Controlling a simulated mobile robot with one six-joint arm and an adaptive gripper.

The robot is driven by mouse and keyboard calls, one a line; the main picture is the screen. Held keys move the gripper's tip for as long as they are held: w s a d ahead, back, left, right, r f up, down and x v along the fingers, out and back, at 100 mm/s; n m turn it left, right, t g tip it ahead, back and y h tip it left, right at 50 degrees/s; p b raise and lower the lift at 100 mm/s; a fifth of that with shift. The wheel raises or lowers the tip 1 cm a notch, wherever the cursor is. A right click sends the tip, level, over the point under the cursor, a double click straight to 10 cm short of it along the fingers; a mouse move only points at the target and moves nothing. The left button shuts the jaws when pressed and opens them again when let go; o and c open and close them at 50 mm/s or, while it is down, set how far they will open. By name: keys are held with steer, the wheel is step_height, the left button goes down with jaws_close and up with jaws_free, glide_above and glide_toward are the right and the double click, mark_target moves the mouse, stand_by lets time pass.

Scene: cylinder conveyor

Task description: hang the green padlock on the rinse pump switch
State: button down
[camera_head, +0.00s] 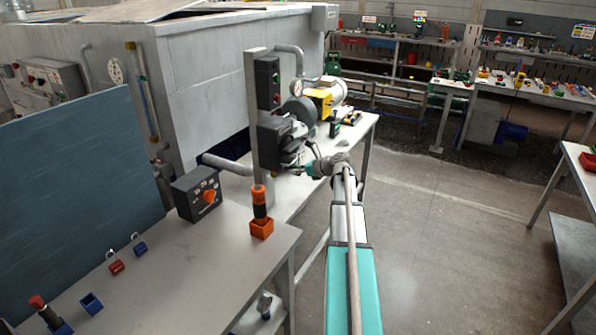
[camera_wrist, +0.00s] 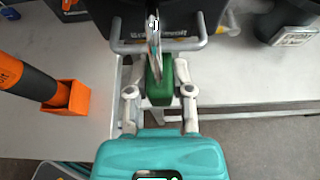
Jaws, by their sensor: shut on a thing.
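My gripper (camera_wrist: 160,98) is shut on the green padlock (camera_wrist: 159,82), one finger on each side of its body. The padlock's metal shackle (camera_wrist: 154,38) points toward a dark switch box (camera_wrist: 190,14) with a grey metal bar (camera_wrist: 188,45) across its front. The shackle overlaps the bar in the wrist view; I cannot tell if it is hooked through or only in front. In the head view my gripper (camera_head: 299,165) is at the dark box (camera_head: 270,136) on a grey post, and the padlock cannot be made out there. The box's lettering is not readable.
A grey box with an orange knob (camera_head: 208,196) stands on the near bench (camera_head: 215,258). An orange holder (camera_head: 262,229) with a dark bottle-like item is close to the post. Red (camera_head: 116,267) and blue (camera_head: 140,249) padlocks lie at left. Open floor is at right.

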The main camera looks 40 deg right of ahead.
steer(key=shift+w+a, duration=0.25)
steer(key=shift+w, duration=0.3)
steer(key=shift+f+b, duration=1.45)
steer(key=shift+b, duration=0.05)
stand_by(1.1)
steer(key=shift+c, duration=2.2)
jaws_free()
steer(key=shift+r, duration=0.1)
step_height(320, 180, up, 3)
steer(key=p, duration=0.3)
steer(key=s+d, duration=0.5)
steer(key=s, duration=0.8)
steer(key=shift+d+f, duration=0.2)
